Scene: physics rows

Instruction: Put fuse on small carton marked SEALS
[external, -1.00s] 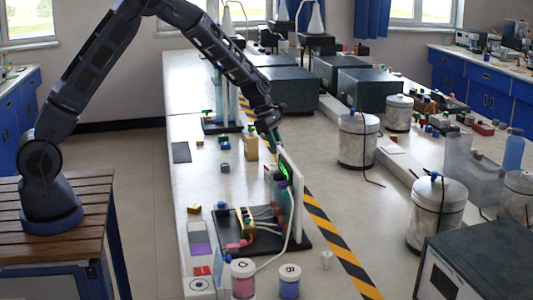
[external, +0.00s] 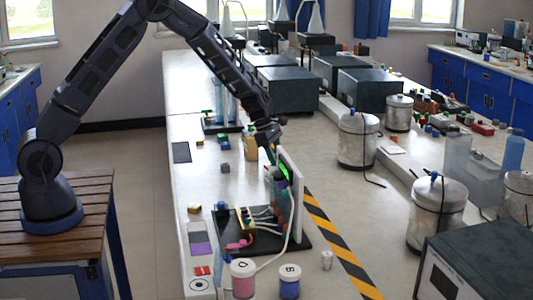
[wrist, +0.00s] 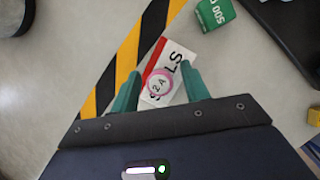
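The fuse (wrist: 160,84), a round pink-and-white piece marked 2 A, is over the carton's lettering, between my green fingers. A gap shows on both sides of it, so my gripper is open around it. The fuse appears to stand on the carton, but its underside is hidden. In the external view my gripper (external: 271,150) is low beside the upright panel; fuse and carton cannot be made out there.
A green box marked 500 (wrist: 214,13) lies beyond the carton. A yellow-and-black stripe (wrist: 130,52) runs to its left. An upright panel (external: 291,178) on a black base stands close to my gripper. Two labelled jars (external: 289,283) are at the front.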

